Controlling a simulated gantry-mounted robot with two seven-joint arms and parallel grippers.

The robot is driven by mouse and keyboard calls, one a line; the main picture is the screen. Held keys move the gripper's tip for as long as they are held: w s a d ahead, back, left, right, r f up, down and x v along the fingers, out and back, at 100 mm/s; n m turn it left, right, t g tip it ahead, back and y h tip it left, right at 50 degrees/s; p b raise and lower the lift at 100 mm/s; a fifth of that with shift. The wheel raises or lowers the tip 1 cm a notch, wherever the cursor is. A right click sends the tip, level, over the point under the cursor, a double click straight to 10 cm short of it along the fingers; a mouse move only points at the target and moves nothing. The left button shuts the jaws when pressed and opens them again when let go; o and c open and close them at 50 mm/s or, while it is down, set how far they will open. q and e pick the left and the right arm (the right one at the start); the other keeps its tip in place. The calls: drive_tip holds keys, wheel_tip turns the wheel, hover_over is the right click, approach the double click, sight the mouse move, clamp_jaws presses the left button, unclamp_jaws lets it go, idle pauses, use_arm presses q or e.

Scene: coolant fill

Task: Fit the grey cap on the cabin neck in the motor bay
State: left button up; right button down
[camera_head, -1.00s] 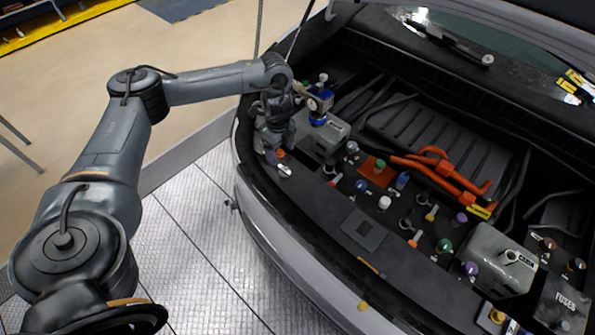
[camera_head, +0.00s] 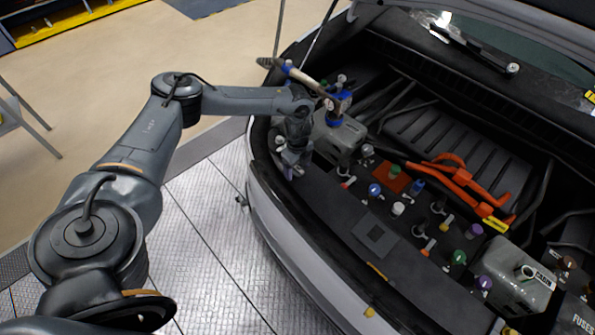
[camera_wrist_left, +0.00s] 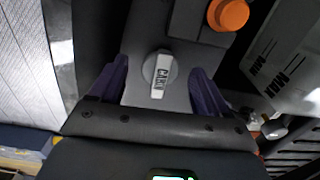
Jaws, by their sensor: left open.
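The grey cap (camera_wrist_left: 158,70), with a white tab reading CABIN, sits on a dark grey panel in the left wrist view. My left gripper (camera_wrist_left: 160,76) is open, with one purple finger on each side of the cap and a gap to each. In the head view my left gripper (camera_head: 292,168) is low over the bay's front left edge and hides the cap. My right gripper is not in view.
An orange cap (camera_wrist_left: 228,14) is close to the grey cap. Another grey tank (camera_head: 345,138), with a blue fitting (camera_head: 338,108) and a long-handled tool, stands right behind my gripper. Several coloured caps line the front panel. Orange cables (camera_head: 455,175) cross the middle.

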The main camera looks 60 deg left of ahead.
use_arm(q)
drive_tip(key=shift+c, duration=0.3)
drive_tip(key=c, duration=1.1)
drive_tip(key=shift+o, duration=0.2)
